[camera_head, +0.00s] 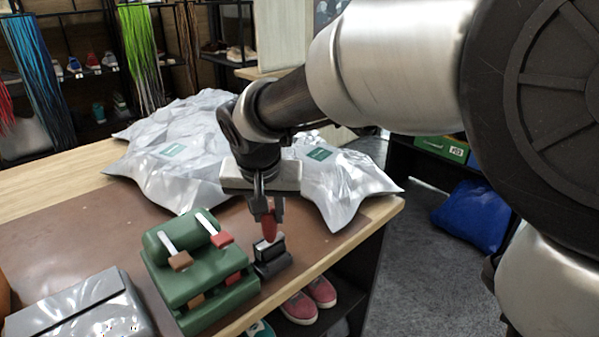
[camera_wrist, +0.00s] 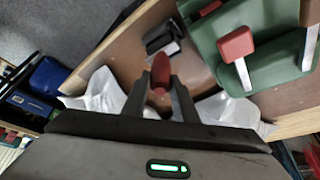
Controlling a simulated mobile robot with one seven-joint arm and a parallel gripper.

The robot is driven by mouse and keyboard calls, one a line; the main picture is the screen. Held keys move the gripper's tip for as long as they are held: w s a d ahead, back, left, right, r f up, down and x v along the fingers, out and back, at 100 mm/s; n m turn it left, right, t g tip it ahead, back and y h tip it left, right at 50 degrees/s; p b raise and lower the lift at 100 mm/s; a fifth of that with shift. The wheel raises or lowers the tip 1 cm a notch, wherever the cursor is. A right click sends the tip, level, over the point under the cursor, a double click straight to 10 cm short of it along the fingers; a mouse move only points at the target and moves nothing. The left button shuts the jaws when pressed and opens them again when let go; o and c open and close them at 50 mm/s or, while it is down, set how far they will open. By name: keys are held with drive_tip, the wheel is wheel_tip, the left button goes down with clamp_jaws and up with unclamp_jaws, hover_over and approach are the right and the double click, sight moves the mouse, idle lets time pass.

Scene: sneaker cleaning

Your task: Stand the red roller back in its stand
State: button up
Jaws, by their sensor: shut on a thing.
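My gripper (camera_head: 266,213) points down over the right part of the table, its fingers shut on a red, rounded piece, which I take as the red roller (camera_head: 269,228). The roller also shows between the fingertips in the wrist view (camera_wrist: 161,70). Its lower end is just above or at a small black block with a pale metal piece (camera_head: 272,262); I cannot tell whether they touch. This block, possibly the stand, also shows in the wrist view (camera_wrist: 160,36).
A green rack (camera_head: 190,255) with brown and red blocks on metal stems stands left of the black block. A grey box (camera_head: 85,305) lies further left. Silvery bags (camera_head: 170,150) cover the back of the table. The table's right edge is close to the block.

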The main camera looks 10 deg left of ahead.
drive_tip(key=shift+f+b, duration=0.75)
drive_tip(key=shift+f, duration=0.45)
drive_tip(key=shift+f+b, duration=0.25)
drive_tip(key=shift+b, duration=0.25)
drive_tip(key=shift+w+a+r, duration=0.1)
drive_tip(key=shift+w+a, duration=0.15)
idle(0.4)
drive_tip(key=o, duration=1.1)
drive_tip(key=shift+o, duration=0.2)
